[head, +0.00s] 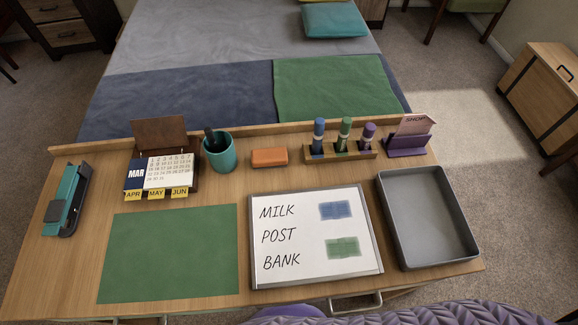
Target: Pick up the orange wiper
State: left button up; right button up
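The orange wiper (269,157) is a small rounded block lying on the desk, towards its back edge. It sits between the teal cup (219,154) and the wooden marker holder (341,152), apart from both. It is fully visible with nothing on it. Neither of my grippers shows in the head view.
A whiteboard (300,268) with writing lies in front of the wiper. A green blotter (170,255), a calendar (160,172) and a stapler (67,200) are on the left. A grey tray (428,215) and a purple card holder (406,145) are on the right.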

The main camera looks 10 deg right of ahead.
aim_at(276, 157)
jog(key=k+j+u, duration=0.2)
jog(key=k, duration=0.3)
jog(key=k+j+u, duration=0.25)
jog(key=k+j, duration=0.2)
